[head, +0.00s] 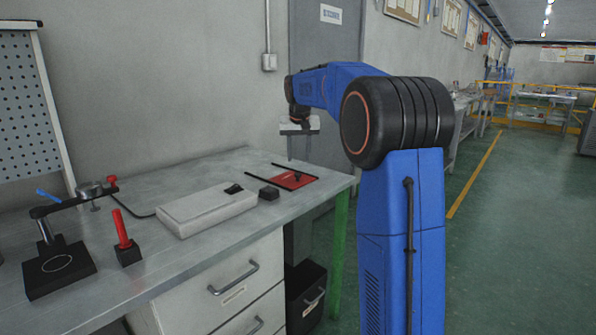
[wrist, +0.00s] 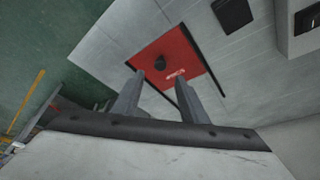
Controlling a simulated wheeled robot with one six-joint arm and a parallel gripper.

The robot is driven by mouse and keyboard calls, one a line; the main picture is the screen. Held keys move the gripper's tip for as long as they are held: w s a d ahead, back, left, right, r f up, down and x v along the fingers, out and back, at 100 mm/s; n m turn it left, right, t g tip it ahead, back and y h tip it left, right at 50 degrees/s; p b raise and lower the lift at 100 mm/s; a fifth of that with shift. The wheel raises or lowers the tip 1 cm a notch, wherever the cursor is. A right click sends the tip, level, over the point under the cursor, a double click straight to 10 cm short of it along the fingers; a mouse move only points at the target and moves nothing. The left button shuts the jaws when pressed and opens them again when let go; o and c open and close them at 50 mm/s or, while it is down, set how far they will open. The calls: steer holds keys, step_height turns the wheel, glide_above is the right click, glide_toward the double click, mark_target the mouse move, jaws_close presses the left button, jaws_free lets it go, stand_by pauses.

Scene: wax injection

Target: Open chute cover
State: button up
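The chute cover is a red plate (head: 293,180) with a small dark knob and dark rails along two sides, set in the right end of the grey workbench. In the wrist view the red cover (wrist: 176,58) lies ahead of the fingers, with its round black knob (wrist: 160,62) near the middle. The cover appears shut. My gripper (head: 300,152) hangs above the bench over the cover, pointing down. In the wrist view my gripper (wrist: 161,78) has its two fingers apart, with nothing held between them. The knob appears beyond the fingertips, between their lines.
A light grey box (head: 207,208) and a small black block (head: 268,193) stand left of the cover. A clamp-like press (head: 60,265) and a red-handled lever (head: 124,240) are further left. The bench's right edge is close to the cover. The wall stands behind.

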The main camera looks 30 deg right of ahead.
mark_target(297, 174)
steer(key=x, duration=0.8)
steer(key=shift+r, duration=0.1)
steer(key=shift+c, duration=0.4)
steer(key=shift+w, duration=0.1)
jaws_close()
